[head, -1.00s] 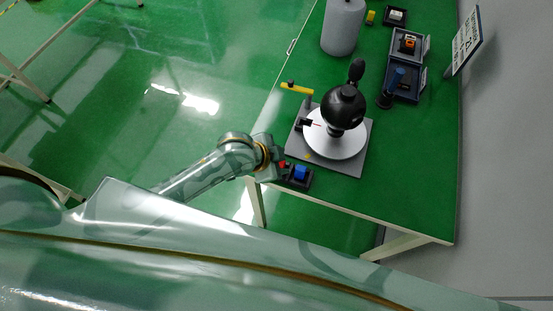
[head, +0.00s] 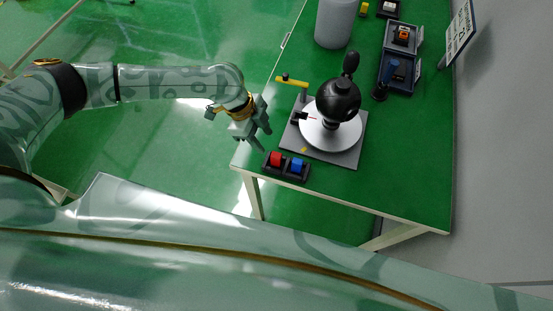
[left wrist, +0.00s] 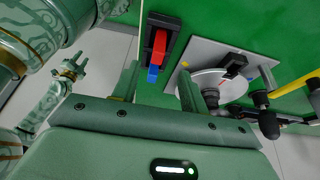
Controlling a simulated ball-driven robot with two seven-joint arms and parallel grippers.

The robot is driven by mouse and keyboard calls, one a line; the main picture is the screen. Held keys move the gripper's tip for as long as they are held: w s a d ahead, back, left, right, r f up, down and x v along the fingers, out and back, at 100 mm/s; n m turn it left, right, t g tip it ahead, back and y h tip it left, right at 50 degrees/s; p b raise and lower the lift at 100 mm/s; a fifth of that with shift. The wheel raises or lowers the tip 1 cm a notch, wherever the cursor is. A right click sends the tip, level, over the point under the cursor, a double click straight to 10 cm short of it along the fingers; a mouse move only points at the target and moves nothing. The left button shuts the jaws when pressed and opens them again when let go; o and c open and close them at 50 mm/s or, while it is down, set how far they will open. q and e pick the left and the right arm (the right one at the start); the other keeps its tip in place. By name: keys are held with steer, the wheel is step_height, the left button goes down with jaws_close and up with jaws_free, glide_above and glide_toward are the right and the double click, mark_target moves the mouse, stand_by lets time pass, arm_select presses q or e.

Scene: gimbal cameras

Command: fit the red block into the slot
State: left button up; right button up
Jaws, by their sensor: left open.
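The red block (head: 276,159) stands in the left compartment of a small black two-slot holder (head: 286,174) at the table's near left corner. The blue block (head: 297,165) is in the compartment beside it. How deep the red block sits cannot be told. My left gripper (head: 265,141) is open and empty, just up and left of the holder, apart from the blocks. In the left wrist view, the red block (left wrist: 158,46) and blue block (left wrist: 153,74) show beyond the open fingers. My right gripper (left wrist: 72,67) shows small at the left there; its jaw state is unclear.
A grey base plate (head: 350,160) with a white disc (head: 318,138) and a black knobbed device (head: 338,98) stands just behind the holder, with a yellow bar (head: 292,82) beside it. A grey cylinder (head: 334,22) and dark trays (head: 398,74) are farther back. The right front tabletop (head: 410,170) is clear.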

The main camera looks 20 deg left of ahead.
mark_target(276, 155)
arm_select(q)
steer(key=x, duration=0.3)
steer(key=shift+d+f, duration=0.1)
steer(key=shift+f, duration=0.05)
steer(key=x, duration=0.2)
steer(key=b+x, duration=0.1)
steer(key=x, duration=0.2)
steer(key=shift+s+d, duration=0.15)
steer(key=shift+d, duration=0.25)
jaws_close()
